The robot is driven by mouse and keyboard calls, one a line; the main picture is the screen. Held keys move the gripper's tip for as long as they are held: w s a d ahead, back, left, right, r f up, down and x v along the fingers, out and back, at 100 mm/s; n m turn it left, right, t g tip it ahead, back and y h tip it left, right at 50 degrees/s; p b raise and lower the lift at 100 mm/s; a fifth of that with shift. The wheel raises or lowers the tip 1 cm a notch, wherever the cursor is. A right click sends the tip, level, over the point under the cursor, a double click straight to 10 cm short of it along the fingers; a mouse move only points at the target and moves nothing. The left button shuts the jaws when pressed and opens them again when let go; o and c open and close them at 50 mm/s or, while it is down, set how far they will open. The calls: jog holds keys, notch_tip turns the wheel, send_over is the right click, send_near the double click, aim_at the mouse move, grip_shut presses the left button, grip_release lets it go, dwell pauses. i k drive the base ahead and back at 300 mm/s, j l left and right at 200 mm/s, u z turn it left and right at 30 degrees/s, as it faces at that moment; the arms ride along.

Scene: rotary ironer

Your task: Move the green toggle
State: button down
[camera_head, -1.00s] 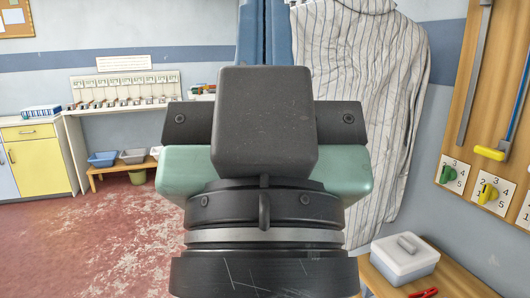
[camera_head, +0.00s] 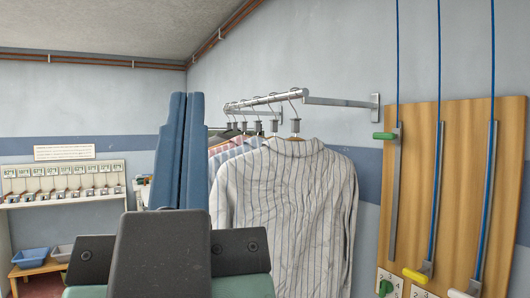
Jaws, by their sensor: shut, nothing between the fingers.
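A green toggle (camera_head: 384,135) is a short horizontal handle on the grey upright rail at the left side of a wooden wall board (camera_head: 455,180), at the right of the view. It sits high on that rail, near its upper end. My gripper (camera_head: 187,96) is at the left of centre, with its two long blue fingers pointing up, side by side and shut, with nothing held. Its dark body hides the finger bases. In the picture it is well to the left of the green toggle and apart from it, with a hanging shirt between them.
A green dial (camera_head: 386,287) is below the board's left rail. A striped shirt (camera_head: 290,215) hangs from a metal wall rail (camera_head: 340,102). A shelf (camera_head: 62,187) stands far left.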

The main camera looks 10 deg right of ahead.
aim_at(395, 137)
jog(key=i+l+u, duration=0.2)
jog(key=i+l, duration=0.45)
jog(key=i+l+u, duration=0.25)
jog(key=i+l, duration=0.3)
jog(key=l, duration=0.2)
